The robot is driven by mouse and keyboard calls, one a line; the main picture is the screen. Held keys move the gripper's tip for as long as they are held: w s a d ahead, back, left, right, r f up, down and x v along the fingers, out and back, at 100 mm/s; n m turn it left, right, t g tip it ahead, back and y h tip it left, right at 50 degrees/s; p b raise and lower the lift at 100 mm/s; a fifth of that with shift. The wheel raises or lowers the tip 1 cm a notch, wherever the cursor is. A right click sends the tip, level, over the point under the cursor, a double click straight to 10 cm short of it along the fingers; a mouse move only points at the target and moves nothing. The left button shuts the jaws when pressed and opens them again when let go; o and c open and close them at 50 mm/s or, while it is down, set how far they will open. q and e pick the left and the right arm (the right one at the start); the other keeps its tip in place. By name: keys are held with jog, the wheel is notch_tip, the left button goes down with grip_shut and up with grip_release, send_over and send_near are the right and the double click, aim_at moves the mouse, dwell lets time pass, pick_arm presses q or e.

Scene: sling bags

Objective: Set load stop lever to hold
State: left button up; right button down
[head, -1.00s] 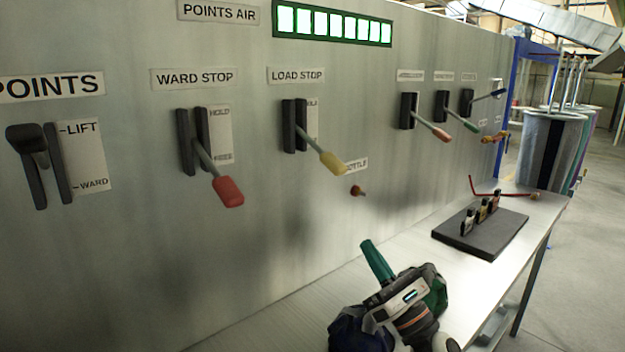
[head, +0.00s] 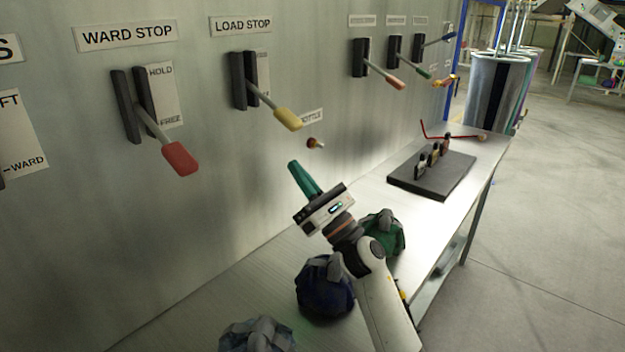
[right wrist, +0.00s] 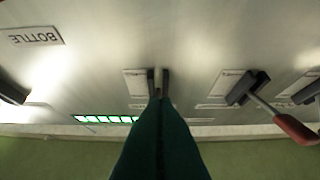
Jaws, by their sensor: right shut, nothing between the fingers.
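The load stop lever has a yellow handle (head: 288,119) on a grey rod. It sticks out and down from a black slotted mount (head: 244,80) under the LOAD STOP label (head: 241,25). Its side plate is mostly hidden by the mount. My right gripper (head: 296,169) has teal fingers, shut and empty, just below the yellow handle in the head view and apart from it there. In the right wrist view the shut fingers (right wrist: 160,112) point towards a black lever mount (right wrist: 157,82); no yellow handle shows there. My left gripper is not in view.
The red ward stop lever (head: 180,158) is to the left, beside a HOLD/FREE plate (head: 163,95). A small brown knob (head: 314,143) is right of the yellow handle. Below are a blue bag (head: 323,290), a green bag (head: 388,232) and a dark board (head: 440,178) on the bench.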

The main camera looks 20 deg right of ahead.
notch_tip(320, 180, up, 6)
jog(key=w+p, duration=0.1)
jog(key=p, duration=0.3)
jog(key=shift+a, duration=0.35)
jog(key=shift+w, duration=0.1)
jog(key=shift+r, duration=0.1)
